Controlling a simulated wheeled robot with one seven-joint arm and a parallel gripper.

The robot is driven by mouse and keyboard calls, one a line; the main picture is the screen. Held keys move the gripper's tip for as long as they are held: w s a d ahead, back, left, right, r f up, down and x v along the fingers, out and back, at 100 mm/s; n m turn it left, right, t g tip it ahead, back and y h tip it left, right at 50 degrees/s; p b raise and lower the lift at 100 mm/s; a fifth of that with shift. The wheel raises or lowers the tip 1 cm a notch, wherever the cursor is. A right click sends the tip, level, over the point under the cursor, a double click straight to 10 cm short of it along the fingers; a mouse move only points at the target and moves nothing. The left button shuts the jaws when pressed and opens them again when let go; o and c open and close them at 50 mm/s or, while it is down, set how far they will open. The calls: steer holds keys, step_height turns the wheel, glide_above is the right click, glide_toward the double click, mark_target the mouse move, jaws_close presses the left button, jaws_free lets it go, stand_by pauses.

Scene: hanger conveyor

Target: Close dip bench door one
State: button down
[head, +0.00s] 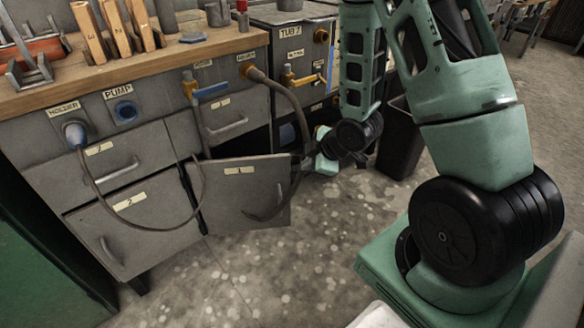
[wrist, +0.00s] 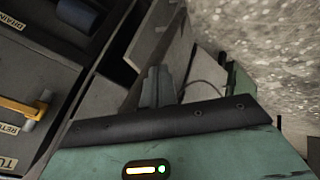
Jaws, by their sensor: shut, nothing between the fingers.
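Dip bench door one (head: 240,195) is a grey panel with a pale label, low on the bench. It stands ajar, swung out from the dark opening, with its free edge on the right and a handle (head: 279,192) near that edge. My gripper (head: 303,163) is beside the upper part of the free edge; whether it touches cannot be told. In the wrist view the gripper fingers (wrist: 158,86) are together and empty, with a grey panel close beyond them that seems to be the door (wrist: 175,48).
A hose (head: 294,110) loops down past the door, and a cable (head: 120,212) hangs across the front. Door two (head: 125,235) is at the left. A black bin (head: 400,145) stands behind my arm. The speckled floor (head: 270,275) in front is clear.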

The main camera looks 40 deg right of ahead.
steer(key=shift+w+d+f+b, duration=0.15)
steer(key=shift+w+f+b, duration=0.4)
steer(key=shift+w+f, duration=0.9)
steer(key=shift+w+d+f+b, duration=0.2)
steer(key=shift+w+f+b, duration=0.4)
steer(key=shift+w+f, duration=0.85)
steer(key=shift+w+d+f+b, duration=0.15)
steer(key=shift+w+f+b, duration=0.4)
steer(key=shift+w+f, duration=0.85)
steer(key=shift+w+r, duration=0.4)
steer(key=shift+r, duration=0.05)
